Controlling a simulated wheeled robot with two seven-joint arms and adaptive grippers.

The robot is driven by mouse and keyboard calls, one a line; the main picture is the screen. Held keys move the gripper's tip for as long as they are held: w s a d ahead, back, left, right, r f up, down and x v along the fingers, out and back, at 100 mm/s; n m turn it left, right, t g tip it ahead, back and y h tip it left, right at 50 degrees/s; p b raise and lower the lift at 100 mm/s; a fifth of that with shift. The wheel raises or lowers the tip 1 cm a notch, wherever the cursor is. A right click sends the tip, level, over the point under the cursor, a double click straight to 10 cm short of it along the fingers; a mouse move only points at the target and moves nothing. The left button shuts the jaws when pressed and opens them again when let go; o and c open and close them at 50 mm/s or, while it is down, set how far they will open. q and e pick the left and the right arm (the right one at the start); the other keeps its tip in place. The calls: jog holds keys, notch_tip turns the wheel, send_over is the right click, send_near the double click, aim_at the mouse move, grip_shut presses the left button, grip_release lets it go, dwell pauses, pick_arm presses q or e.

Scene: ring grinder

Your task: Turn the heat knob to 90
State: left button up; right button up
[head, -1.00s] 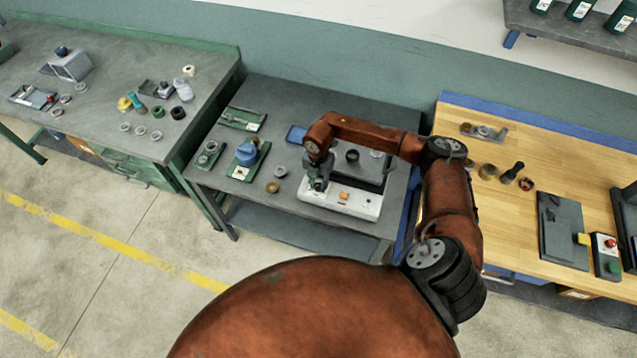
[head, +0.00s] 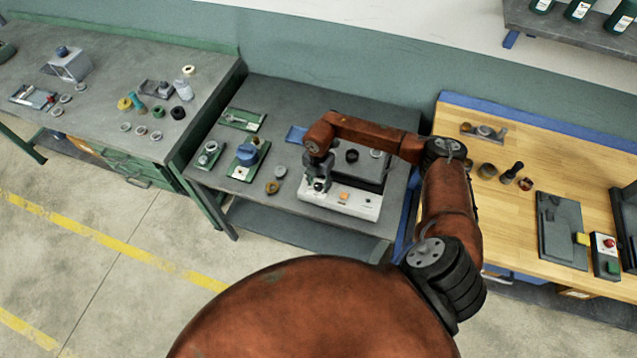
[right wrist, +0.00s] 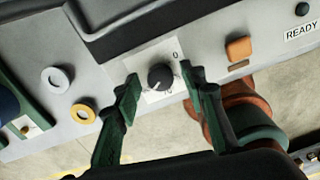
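The heat knob, a round black knob (right wrist: 160,77), sits on a white dial plate on the front of the light grey hotplate unit (head: 348,204). In the right wrist view a "0" shows at the plate's upper right; other markings are too small to read surely. My right gripper (right wrist: 158,92) is open, with one green finger on each side of the knob and gaps between. In the head view my right gripper (head: 319,186) is at the unit's left front corner and hides the knob. My left gripper is out of view.
An orange button (right wrist: 238,48) and a READY label (right wrist: 301,32) are right of the knob. Two rings (head: 276,179) lie left of the unit. A blue-topped device on a green plate (head: 247,156) stands farther left. The floor in front is clear.

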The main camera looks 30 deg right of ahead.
aim_at(318, 186)
notch_tip(318, 186, up, 12)
dwell(0.7)
dwell(0.4)
